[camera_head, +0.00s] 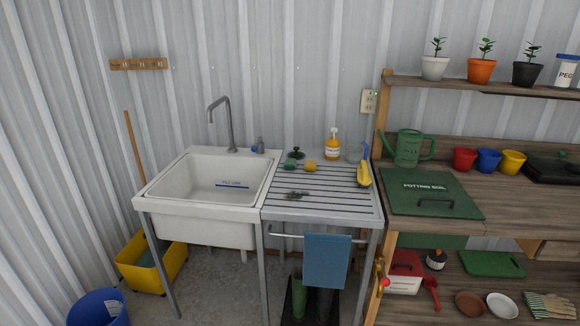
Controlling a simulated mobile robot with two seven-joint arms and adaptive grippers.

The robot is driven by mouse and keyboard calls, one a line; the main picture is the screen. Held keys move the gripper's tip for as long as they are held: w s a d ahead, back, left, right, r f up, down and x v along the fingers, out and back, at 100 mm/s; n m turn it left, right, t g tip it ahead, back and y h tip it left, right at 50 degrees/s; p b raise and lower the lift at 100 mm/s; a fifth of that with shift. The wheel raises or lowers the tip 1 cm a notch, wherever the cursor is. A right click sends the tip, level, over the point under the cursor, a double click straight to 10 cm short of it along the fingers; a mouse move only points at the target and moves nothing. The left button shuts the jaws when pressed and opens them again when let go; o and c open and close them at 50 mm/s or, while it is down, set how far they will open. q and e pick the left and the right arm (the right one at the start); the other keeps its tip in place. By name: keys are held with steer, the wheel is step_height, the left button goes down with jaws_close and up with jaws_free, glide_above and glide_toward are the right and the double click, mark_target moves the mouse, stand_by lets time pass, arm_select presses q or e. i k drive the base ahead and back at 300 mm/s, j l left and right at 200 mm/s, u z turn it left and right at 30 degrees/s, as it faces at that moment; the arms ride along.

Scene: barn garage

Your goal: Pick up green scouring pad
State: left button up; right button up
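A small green scouring pad (290,164) lies on the ribbed metal drainboard (335,202), near its back left. A yellow sponge (310,166) lies just to its right. A dark knobbed object (297,153) sits right behind the pad. The pad is small in this view, so its exact shape is hard to tell. Neither of my grippers is in view.
A white sink (160,196) with a tall faucet (222,122) adjoins the drainboard on the left. An orange bottle (333,148) stands at the drainboard's back; a yellow-and-blue item (363,173) lies along its right edge. A blue towel (327,262) hangs in front.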

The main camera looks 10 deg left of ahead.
mark_target(290, 164)
steer(key=i+j+z, duration=0.5)
steer(key=i+j, duration=0.2)
